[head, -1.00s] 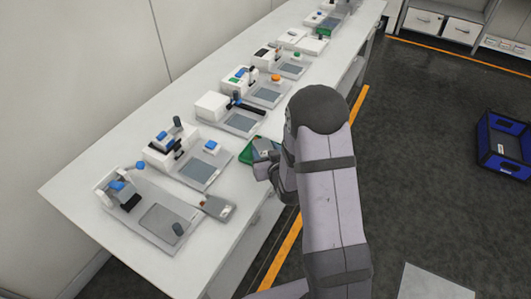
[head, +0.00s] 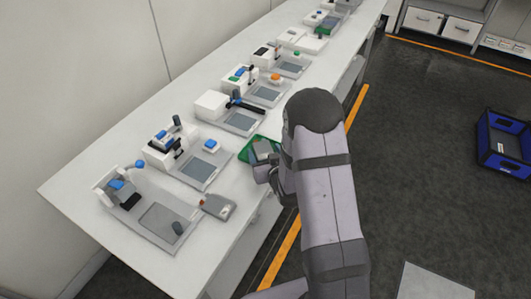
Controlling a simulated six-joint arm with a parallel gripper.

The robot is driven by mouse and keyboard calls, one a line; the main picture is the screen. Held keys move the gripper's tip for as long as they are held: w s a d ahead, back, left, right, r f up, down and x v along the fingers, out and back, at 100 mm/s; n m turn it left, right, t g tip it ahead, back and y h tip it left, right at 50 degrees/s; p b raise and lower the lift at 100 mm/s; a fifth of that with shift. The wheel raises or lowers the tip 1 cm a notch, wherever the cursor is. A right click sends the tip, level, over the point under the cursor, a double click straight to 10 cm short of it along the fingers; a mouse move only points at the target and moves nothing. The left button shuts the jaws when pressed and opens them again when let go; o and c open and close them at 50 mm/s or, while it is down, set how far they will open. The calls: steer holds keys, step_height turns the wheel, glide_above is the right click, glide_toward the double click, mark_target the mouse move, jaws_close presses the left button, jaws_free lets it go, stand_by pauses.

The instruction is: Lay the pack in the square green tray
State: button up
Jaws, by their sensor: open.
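The green tray (head: 245,155) lies on the bench near its front edge, partly hidden by my arm. A grey block (head: 263,148), which looks like the pack, shows within the tray's green rim; whether it rests flat on the tray's floor is hard to tell. My gripper (head: 262,167) is open at the near side of the tray, close to the grey block. Its fingertips are small and partly hidden, so contact with the block cannot be told.
The white bench (head: 110,160) carries a row of stations with grey trays and white devices. A grey handheld item (head: 218,206) lies near the front edge. A blue crate (head: 505,145) stands on the floor at right. Dark floor is clear between.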

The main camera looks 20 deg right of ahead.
steer(key=shift+r, duration=0.2)
steer(key=v, duration=0.7)
steer(key=shift+s+r+b, duration=0.15)
steer(key=shift+s+b, duration=0.05)
steer(key=shift+b, duration=0.1)
steer(key=p+v, duration=0.2)
steer(key=p, duration=0.4)
steer(key=shift+s+r, duration=0.1)
steer(key=shift+r, duration=0.1)
steer(key=shift+p+v, duration=1.1)
steer(key=shift+p, duration=0.3)
steer(key=shift+f, duration=0.2)
